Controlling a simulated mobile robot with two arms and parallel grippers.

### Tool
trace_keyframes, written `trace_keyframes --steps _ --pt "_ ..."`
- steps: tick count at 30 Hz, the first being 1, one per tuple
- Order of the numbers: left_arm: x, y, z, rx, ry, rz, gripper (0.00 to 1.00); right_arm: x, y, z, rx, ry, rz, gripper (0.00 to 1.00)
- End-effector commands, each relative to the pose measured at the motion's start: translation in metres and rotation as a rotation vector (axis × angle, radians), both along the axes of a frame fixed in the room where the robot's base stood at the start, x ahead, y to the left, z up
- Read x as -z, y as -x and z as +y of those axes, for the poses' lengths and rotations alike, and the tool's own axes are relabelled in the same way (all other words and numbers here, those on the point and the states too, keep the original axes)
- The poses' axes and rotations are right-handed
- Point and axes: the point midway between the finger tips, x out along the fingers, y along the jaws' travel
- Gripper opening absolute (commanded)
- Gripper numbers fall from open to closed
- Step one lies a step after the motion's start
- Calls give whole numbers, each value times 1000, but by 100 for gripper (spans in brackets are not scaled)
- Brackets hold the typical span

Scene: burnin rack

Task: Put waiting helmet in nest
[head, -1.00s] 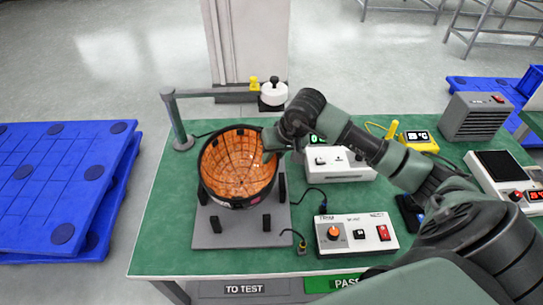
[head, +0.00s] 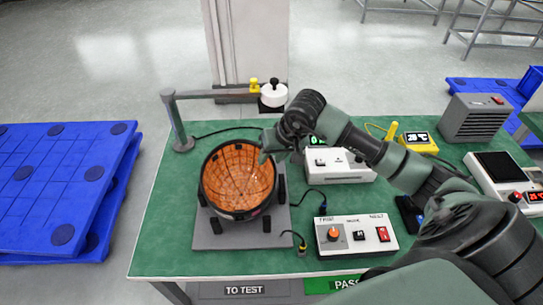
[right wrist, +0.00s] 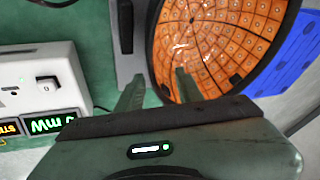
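The helmet (head: 236,182) is a black bowl with an orange gridded inside, open side up. It sits on the grey nest plate (head: 205,237), among short black posts. Its underside and seating are hidden. In the right wrist view the helmet's orange inside (right wrist: 215,45) fills the top middle. My right gripper (head: 267,154) is at the helmet's upper right rim. In the right wrist view its fingers (right wrist: 158,90) are apart, one outside the rim and one over the inside, with gaps visible beside the wall. My left gripper is out of view.
A grey post with a swing arm (head: 215,95) carries a white knob (head: 273,95) behind the helmet. A white meter box (head: 338,168) and a control box (head: 355,236) stand to the right. Blue pallets (head: 60,190) lie at left. The table's left strip is clear.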

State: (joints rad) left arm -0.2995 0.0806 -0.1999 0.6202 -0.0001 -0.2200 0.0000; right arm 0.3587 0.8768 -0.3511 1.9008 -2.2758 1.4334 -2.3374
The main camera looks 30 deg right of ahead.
Motion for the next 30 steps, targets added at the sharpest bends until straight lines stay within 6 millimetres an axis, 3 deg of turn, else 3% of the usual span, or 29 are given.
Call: trace_keyframes --steps 1,3,15,21,30 --pt "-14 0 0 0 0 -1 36 -12 0 1 1 -3 0 36" --pt "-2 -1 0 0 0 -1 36 -20 5 -4 1 5 -6 36" --pt "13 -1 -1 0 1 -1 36 -98 40 -11 2 3 -4 36" --pt "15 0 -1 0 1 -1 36 -112 48 -11 1 1 -1 36" --pt "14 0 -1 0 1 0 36 -114 48 -11 1 0 0 36"
